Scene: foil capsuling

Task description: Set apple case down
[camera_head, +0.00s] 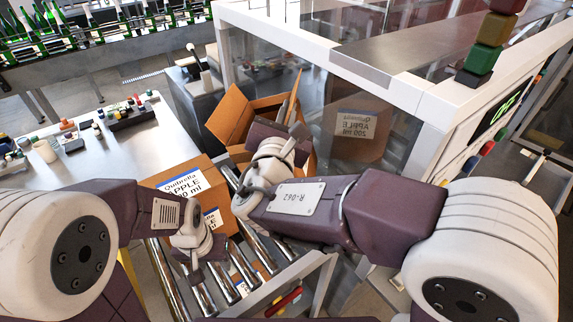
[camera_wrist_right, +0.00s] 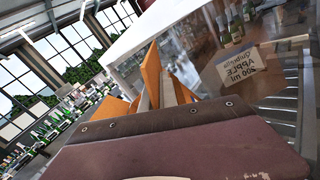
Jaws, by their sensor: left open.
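A brown apple case (camera_head: 222,190) with white "Quibrella APPLE" labels sits at the near left, by the conveyor rollers. My left gripper (camera_head: 196,268) is open, in front of this case and over the rollers; its fingers are mostly hidden by my wrist. A second carton (camera_head: 228,113) stands open behind my right wrist, its flaps raised. My right gripper (camera_head: 291,103) reaches to this open carton; its grey fingers also show in the right wrist view (camera_wrist_right: 157,91) against the orange flaps (camera_wrist_right: 151,72). I cannot tell whether they hold a flap.
A clear-walled machine (camera_head: 395,75) stands at the right, with a mirrored APPLE label (camera_head: 357,124) in its panel. A steel table (camera_head: 120,165) with small bottles and jars lies at the left. Metal rollers (camera_head: 203,291) run toward me. Green bottles (camera_head: 100,35) line the back.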

